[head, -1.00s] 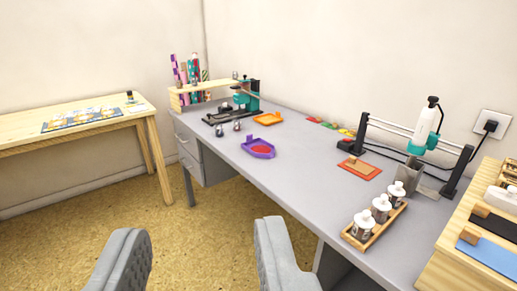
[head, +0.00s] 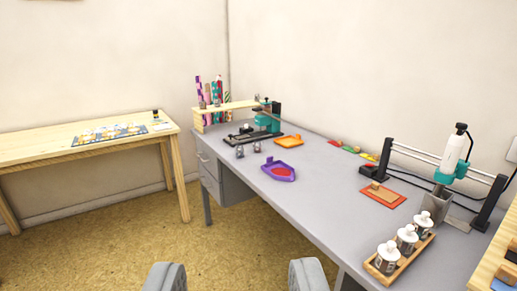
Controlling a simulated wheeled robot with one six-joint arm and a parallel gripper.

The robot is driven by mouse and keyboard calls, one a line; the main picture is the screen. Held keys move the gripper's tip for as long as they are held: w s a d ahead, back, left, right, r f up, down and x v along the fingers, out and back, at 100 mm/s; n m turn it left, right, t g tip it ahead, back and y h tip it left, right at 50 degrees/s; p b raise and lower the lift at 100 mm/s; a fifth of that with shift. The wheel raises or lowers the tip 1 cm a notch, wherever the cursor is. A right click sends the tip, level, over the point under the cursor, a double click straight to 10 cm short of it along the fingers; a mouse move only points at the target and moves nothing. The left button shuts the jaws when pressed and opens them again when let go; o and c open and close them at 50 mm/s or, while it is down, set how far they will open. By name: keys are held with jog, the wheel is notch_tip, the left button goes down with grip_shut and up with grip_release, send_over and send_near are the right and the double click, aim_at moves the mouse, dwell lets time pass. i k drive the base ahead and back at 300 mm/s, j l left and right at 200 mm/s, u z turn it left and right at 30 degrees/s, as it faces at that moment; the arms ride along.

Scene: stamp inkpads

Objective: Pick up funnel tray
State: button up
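Two shallow trays lie on the grey desk: a purple tray (head: 278,172) with a red inside and a pointed end, and an orange tray (head: 288,141) behind it. Either could be the funnel tray; I cannot tell which from here. My gripper (head: 238,268) shows as two grey padded fingers at the bottom edge, wide apart, with only floor visible between them. It is open and empty, well short of the desk and apart from both trays.
The grey desk (head: 325,200) carries a teal press (head: 268,118), a wooden rack of white-capped bottles (head: 400,255), an orange-red pad (head: 382,195) and a rail-mounted tool (head: 452,155). A wooden table (head: 70,148) stands at left. Floor between is clear.

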aim_at(279, 170)
jog(key=i+j, duration=0.25)
jog(key=i, duration=0.25)
jog(key=i+j+z, duration=0.15)
jog(key=i, duration=0.35)
jog(key=i+j, duration=0.35)
jog(key=i+j+z, duration=0.1)
jog(key=i+j, duration=0.2)
jog(key=i, duration=0.3)
